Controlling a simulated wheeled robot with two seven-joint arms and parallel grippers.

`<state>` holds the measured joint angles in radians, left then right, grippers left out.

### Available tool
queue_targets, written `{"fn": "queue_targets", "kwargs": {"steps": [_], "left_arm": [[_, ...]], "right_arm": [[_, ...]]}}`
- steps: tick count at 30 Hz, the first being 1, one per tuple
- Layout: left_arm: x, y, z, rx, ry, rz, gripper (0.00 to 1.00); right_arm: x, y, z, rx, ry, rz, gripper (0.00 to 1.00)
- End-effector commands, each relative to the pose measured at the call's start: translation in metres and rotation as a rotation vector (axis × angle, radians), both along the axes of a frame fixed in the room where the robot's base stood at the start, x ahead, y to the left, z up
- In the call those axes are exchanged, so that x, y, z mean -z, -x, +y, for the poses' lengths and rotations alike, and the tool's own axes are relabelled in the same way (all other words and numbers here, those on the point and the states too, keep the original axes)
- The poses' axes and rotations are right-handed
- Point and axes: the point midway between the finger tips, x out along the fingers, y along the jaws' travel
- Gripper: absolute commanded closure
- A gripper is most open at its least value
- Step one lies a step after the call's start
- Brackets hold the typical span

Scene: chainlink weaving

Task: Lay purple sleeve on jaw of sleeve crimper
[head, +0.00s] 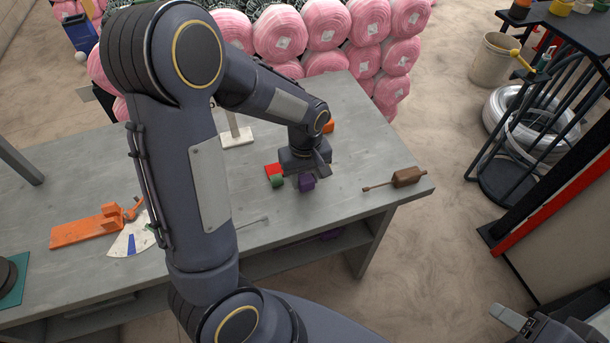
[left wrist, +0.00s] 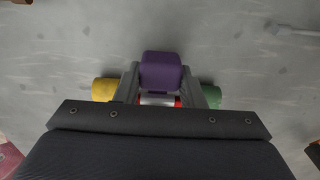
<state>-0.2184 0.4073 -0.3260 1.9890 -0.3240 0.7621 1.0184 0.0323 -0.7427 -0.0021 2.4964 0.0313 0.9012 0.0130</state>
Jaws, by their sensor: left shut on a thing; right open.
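The purple sleeve (head: 307,183) is a small block-like piece near the right part of the grey table. My left gripper (head: 313,176) is shut on it, and in the left wrist view the purple sleeve (left wrist: 161,70) sits between the two fingers. I cannot tell whether it touches the table. An orange tool (head: 85,231) with a long flat base and an upright end part lies at the table's left; it looks like the sleeve crimper. Its jaw is too small to make out. My right gripper (head: 515,321) is open and empty at the lower right, off the table.
A red piece (head: 273,169) and a green cylinder (head: 277,181) are beside the left gripper; a yellow cylinder (left wrist: 103,90) shows in the wrist view. A white fan-shaped gauge (head: 131,238) lies by the orange tool. A brown-handled tool (head: 407,177) lies at the right edge.

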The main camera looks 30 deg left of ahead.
Motion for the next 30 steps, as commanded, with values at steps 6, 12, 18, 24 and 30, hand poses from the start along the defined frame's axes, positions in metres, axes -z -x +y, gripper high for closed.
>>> {"fn": "queue_targets", "kwargs": {"steps": [6, 12, 18, 24, 30], "left_arm": [[0.005, 0.000, 0.000, 0.000, 0.000, 0.000, 0.86], [0.009, 0.000, 0.000, 0.000, 0.000, 0.000, 0.86], [0.013, 0.000, 0.000, 0.000, 0.000, 0.000, 0.86], [0.012, 0.000, 0.000, 0.000, 0.000, 0.000, 0.39], [0.012, 0.000, 0.000, 0.000, 0.000, 0.000, 0.39]], "right_arm": [[0.004, 0.000, 0.000, 0.000, 0.000, 0.000, 0.43], [0.007, 0.000, 0.000, 0.000, 0.000, 0.000, 0.43], [0.011, 0.000, 0.000, 0.000, 0.000, 0.000, 0.43], [0.010, 0.000, 0.000, 0.000, 0.000, 0.000, 0.43], [0.010, 0.000, 0.000, 0.000, 0.000, 0.000, 0.43]]}}
